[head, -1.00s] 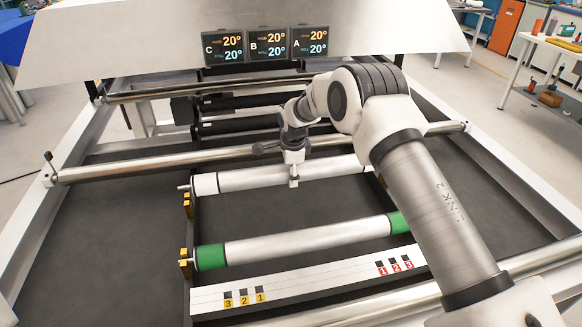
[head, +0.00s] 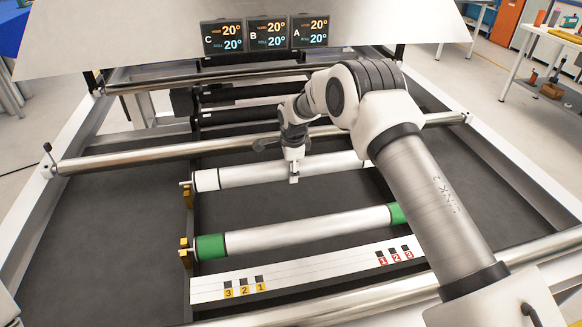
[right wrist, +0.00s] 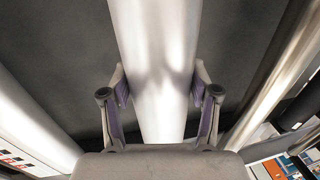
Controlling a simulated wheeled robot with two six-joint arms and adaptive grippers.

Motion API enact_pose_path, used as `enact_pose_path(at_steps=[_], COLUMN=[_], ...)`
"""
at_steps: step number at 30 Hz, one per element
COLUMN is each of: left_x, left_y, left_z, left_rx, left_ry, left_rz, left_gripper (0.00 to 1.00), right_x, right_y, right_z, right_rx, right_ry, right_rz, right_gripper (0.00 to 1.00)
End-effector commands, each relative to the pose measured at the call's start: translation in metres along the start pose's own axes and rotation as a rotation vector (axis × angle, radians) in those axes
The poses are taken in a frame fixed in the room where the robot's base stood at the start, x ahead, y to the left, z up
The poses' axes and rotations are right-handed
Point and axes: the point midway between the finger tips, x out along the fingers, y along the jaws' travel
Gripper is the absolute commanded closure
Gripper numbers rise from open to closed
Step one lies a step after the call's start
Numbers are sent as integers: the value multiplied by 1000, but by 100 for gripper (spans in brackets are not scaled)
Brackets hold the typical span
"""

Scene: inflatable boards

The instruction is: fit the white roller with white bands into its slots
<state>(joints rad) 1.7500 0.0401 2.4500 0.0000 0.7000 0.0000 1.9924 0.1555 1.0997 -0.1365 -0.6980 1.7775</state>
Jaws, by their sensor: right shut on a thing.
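The white roller (head: 245,173) with white bands lies across the frame, with its left white band (head: 206,180) at the upper left yellow bracket (head: 188,198). Its left pin is right at the bracket top; I cannot tell whether it sits in the slot. Its right end is mostly hidden behind my right arm. My right gripper (head: 294,178) is shut on the middle of the roller from above. In the right wrist view the roller (right wrist: 158,60) runs between the two fingers (right wrist: 160,98). My left gripper is not in view.
A roller with green bands (head: 310,231) lies in front, its left end at a lower yellow bracket (head: 184,250). A white strip (head: 320,271) with numbered marks is nearer. A steel bar (head: 150,155) crosses behind the white roller. Displays (head: 266,34) stand at the back.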

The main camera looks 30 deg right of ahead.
Motion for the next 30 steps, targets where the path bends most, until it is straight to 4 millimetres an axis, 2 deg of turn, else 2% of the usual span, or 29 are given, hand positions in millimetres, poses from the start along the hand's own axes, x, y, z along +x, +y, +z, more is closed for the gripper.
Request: enact_pose_path(at_steps=[30], left_x=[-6], left_y=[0], left_z=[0], left_rx=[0], left_ry=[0], left_rz=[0], left_gripper=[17], right_x=[-1], right_y=[-1], right_z=[0], right_rx=[0], right_ry=[-1], right_rz=[-3], right_gripper=[100])
